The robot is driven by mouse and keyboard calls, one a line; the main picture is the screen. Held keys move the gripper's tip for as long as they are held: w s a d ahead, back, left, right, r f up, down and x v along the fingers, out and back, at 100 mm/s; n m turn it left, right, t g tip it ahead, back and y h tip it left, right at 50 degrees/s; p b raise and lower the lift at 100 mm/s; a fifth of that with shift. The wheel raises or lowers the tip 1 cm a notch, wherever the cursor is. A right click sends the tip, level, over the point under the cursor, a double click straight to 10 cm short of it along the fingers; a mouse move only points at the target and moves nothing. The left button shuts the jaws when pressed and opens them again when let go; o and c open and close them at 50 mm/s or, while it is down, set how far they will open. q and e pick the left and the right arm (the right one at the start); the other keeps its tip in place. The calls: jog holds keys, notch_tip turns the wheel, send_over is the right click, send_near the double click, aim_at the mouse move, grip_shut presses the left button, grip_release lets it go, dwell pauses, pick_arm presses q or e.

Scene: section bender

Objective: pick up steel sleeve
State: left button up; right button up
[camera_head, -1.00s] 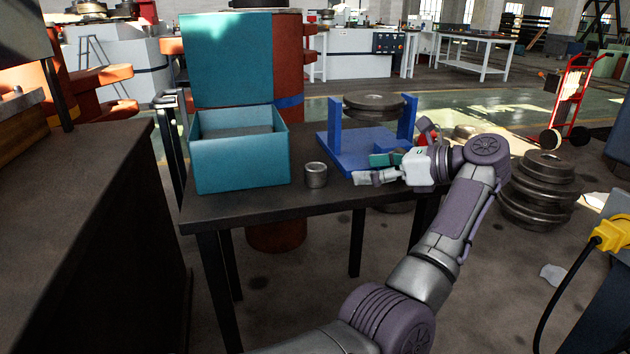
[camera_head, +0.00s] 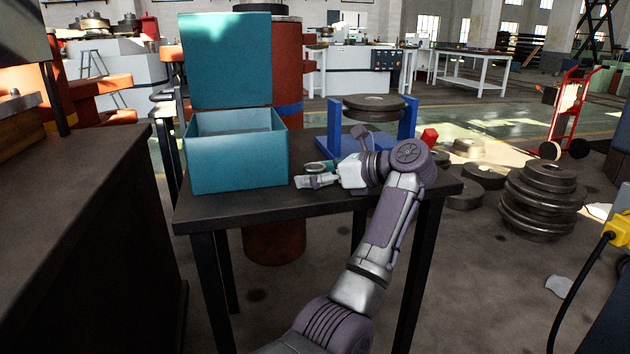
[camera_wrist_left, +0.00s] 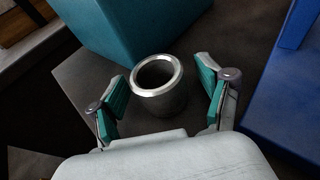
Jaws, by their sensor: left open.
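The steel sleeve (camera_wrist_left: 160,88) is a short, hollow metal cylinder standing upright on the dark table. In the left wrist view it stands between the spread, teal-padded fingers of my left gripper (camera_wrist_left: 162,101), with a gap visible on both sides. In the head view my left gripper (camera_head: 312,174) is low over the table, to the right of the teal box. It hides most or all of the sleeve there. My right gripper is not in view.
An open teal box (camera_head: 238,163) with a raised lid stands left on the table (camera_head: 235,208). A blue stand (camera_head: 334,124) bearing a dark round disc (camera_head: 374,103) stands right. A red object (camera_head: 429,137) shows behind my arm.

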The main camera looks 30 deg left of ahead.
pick_arm(q)
jog(key=shift+c, duration=0.2)
jog(key=c, duration=1.3)
jog(key=shift+r, duration=0.1)
grip_shut()
jog(key=shift+r, duration=0.1)
